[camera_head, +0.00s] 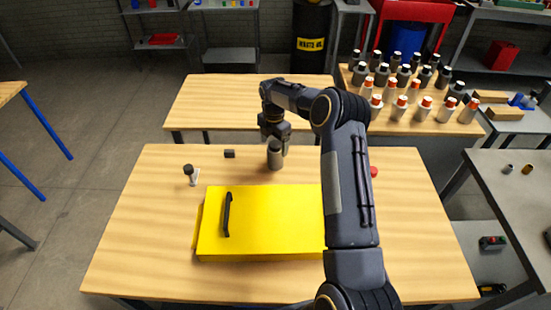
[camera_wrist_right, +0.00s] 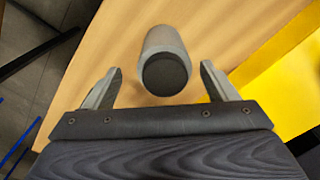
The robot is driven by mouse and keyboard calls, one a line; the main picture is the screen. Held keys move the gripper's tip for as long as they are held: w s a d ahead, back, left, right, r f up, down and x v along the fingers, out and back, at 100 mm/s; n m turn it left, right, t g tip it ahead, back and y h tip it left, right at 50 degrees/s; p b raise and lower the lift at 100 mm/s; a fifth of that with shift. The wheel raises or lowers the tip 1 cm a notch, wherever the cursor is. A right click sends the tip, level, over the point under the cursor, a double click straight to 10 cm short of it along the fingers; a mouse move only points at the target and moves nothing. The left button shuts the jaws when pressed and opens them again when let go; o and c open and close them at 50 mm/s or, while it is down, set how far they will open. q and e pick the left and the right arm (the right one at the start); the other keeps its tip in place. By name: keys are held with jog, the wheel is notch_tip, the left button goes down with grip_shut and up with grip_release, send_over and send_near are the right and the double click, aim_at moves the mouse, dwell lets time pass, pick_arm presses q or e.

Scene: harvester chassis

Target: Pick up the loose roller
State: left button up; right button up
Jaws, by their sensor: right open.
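The loose roller (camera_head: 275,159) is a grey upright cylinder with a dark end, near the back middle of the wooden table. In the right wrist view the roller (camera_wrist_right: 163,43) shows its grey side and dark round end (camera_wrist_right: 165,75) between my fingers. My right gripper (camera_head: 276,147) is open over the roller. Its fingertips (camera_wrist_right: 161,69) appear to either side, with visible gaps. Whether the fingers reach down beside it is hard to tell. My left gripper is out of view.
A yellow box-like chassis (camera_head: 265,225) with a black handle (camera_head: 227,212) lies in front of the roller. A small dark block (camera_head: 229,153) and a small upright part (camera_head: 190,175) stand to the left. Several bottles (camera_head: 402,105) crowd the back-right table.

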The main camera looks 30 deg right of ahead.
jog(key=f+b, duration=0.1)
jog(key=f, duration=0.1)
jog(key=f+b, duration=0.1)
jog(key=f, duration=0.2)
jog(key=shift+s+d, duration=0.15)
jog(key=shift+s, duration=0.05)
jog(key=shift+r, duration=0.1)
jog(key=c, duration=1.4)
jog(key=shift+c, duration=0.2)
